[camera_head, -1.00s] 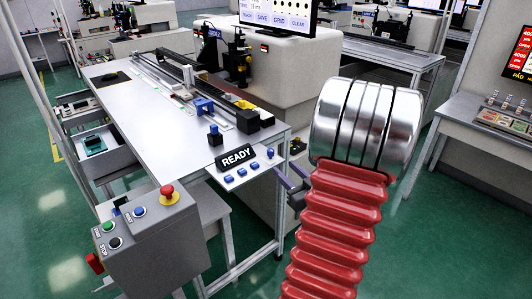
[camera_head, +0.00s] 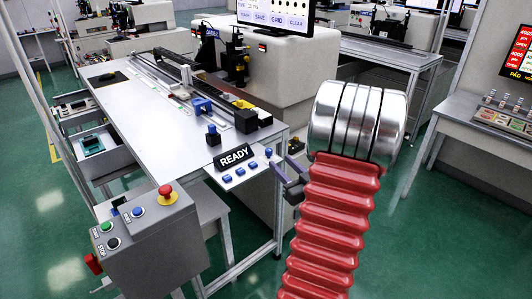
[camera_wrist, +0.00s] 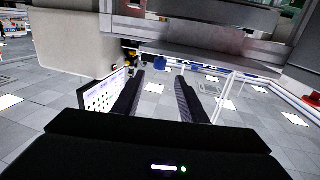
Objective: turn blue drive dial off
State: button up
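A round blue knob (camera_head: 269,152) stands at the right end of the READY panel, on the front right corner of the workbench; it may be the blue drive dial, but no label can be read. My gripper (camera_head: 284,169) is just right of and below it, apart from it as far as I can tell. In the wrist view my gripper (camera_wrist: 155,78) has its two dark fingers spread with a clear gap and nothing held. A blue piece (camera_wrist: 160,63) shows beyond the fingertips; whether it is the same knob is unclear. The dial's setting cannot be read.
The READY sign (camera_head: 234,157) and several blue buttons (camera_head: 240,172) are left of the knob. A grey control box (camera_head: 150,240) with a red emergency button (camera_head: 166,191) stands front left. The workbench (camera_head: 150,115) carries a rail assembly. A monitor (camera_wrist: 106,95) shows left in the wrist view.

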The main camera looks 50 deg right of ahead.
aim_at(271, 153)
jog(key=x, duration=0.9)
jog(key=shift+w+d, duration=0.15)
jog(key=shift+w, duration=0.2)
jog(key=shift+c, duration=0.6)
